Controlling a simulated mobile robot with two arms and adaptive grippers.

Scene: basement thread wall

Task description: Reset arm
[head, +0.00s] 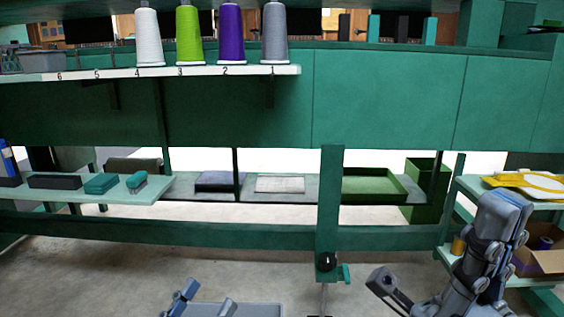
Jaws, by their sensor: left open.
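My left gripper (183,293) shows only in part at the bottom edge, left of the middle. It is open, and nothing shows between its fingers. My right arm (490,245) stands folded at the lower right, in front of the right-hand shelf. The end of my right arm (385,281) points left over the floor, right of the green post. Its fingers are too unclear to tell open from shut. Neither gripper visibly touches anything.
White (149,38), green (189,35), purple (231,33) and grey (274,34) thread cones stand on a numbered shelf (285,71). A green post (330,200) with a black knob (326,262) stands ahead. A cardboard box (545,262) sits at right. A side table (140,194) is left.

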